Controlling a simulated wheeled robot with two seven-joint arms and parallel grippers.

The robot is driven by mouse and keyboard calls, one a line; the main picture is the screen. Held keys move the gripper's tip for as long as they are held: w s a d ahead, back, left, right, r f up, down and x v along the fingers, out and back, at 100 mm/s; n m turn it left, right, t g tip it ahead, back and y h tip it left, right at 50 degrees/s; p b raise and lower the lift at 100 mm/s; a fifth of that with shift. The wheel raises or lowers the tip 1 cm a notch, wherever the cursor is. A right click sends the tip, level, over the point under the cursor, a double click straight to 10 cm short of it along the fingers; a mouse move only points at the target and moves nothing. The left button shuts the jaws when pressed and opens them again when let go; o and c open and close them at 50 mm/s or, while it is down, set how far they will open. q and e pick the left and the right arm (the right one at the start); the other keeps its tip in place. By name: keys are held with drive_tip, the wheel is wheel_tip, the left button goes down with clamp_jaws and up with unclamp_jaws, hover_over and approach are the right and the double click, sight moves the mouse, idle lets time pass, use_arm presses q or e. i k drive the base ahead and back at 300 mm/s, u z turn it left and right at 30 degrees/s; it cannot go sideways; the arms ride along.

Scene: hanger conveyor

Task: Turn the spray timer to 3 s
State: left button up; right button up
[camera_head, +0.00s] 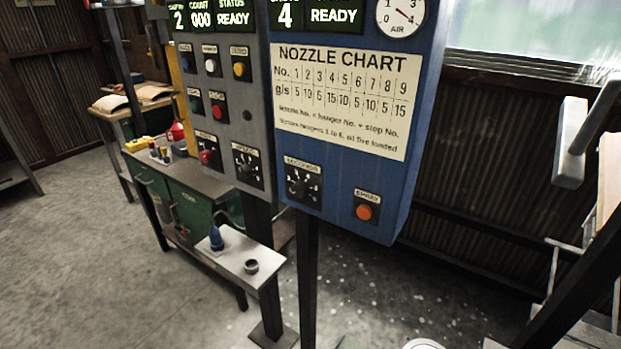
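The spray timer is a black dial (303,186) labelled SECONDS, low on the blue panel (255,205). Its knob is dark with pale marks around it; the marks and pointer are too small to read, so I cannot tell its setting. An orange SPRAY button (365,212) sits to the right of the dial, on the same panel. Neither of my grippers can be made out in the head view, and nothing touches the dial.
A nozzle chart (340,100) fills the panel above the dial. The grey panel (225,125) at left carries several buttons and another dial (247,165). A small shelf (240,262) stands below. A grey padded bar (572,145) is at right. The floor in front looks clear.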

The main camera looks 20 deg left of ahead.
sight(300, 189)
drive_tip(key=u, duration=0.5)
drive_tip(key=k, duration=1.15)
drive_tip(key=z, duration=0.1)
drive_tip(key=i, duration=0.7)
drive_tip(key=z, duration=0.25)
